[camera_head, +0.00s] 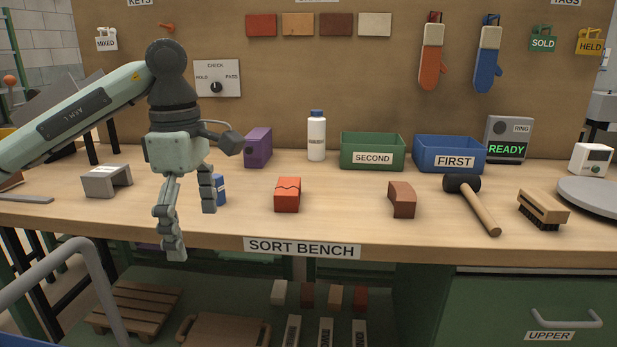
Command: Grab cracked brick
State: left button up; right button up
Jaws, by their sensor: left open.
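The cracked brick (287,195) is orange-red with a dark jagged line across its front. It sits on the sort bench (330,222), near the middle. A plain brown brick (402,199) stands to its right, with no crack that I can see. My left gripper (192,228) is open, fingers pointing down, at the front left of the bench. It is left of the cracked brick and apart from it. A small blue object (221,190) shows just behind its right finger, partly hidden. My right gripper is not in view.
A green bin marked SECOND (372,152) and a blue bin marked FIRST (449,154) stand at the back. A mallet (474,205) and a brush (542,208) lie to the right. A purple block (258,148) and white bottle (316,136) stand behind. Bench around the cracked brick is clear.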

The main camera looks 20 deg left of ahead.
aim_at(287, 193)
jog(key=i, duration=1.1)
